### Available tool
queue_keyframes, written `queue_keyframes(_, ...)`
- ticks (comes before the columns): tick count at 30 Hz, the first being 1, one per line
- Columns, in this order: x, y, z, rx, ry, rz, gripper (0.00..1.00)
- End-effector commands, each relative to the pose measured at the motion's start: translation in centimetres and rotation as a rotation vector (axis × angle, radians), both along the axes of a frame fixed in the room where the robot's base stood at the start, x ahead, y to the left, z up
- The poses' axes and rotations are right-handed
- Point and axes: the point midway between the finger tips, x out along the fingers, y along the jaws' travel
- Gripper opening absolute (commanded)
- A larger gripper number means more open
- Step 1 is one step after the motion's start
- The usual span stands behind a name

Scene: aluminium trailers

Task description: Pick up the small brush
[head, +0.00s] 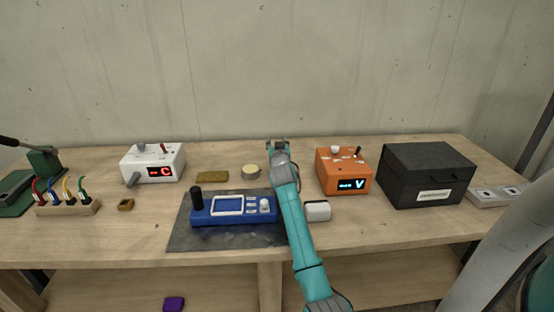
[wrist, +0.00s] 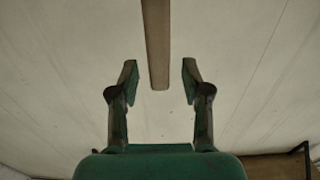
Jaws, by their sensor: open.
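My gripper (head: 278,147) is at the back of the bench, in front of the wall, with my arm reaching over the bench from the front. In the wrist view my gripper (wrist: 160,80) is open, its two green fingers apart. A narrow brown bar (wrist: 157,40) comes down from the top edge of that view and ends between the fingertips, touching neither in the picture. It may be the brush's handle, but I cannot tell. In the head view I make out no clear brush; the area behind my gripper is hidden.
The wooden bench (head: 400,228) carries a white box (head: 152,163), an orange box (head: 343,170) and a black case (head: 427,174). A blue device (head: 232,207) lies on a dark mat (head: 195,240). A round pale tin (head: 251,171) and small white block (head: 317,211) flank my arm.

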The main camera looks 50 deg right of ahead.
Motion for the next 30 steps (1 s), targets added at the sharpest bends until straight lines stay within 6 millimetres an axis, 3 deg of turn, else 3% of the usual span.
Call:
queue_keyframes(2,0.0,0.0,0.0,0.000,0.000,0.000,0.45)
queue_keyframes(6,0.0,0.0,0.0,0.001,0.001,0.000,0.10)
queue_keyframes(8,0.0,0.0,0.0,0.001,0.001,0.000,0.00)
queue_keyframes(20,0.0,0.0,0.6,0.001,-0.002,0.000,0.00)
queue_keyframes(30,0.0,0.0,6.5,-0.001,-0.003,0.000,0.00)
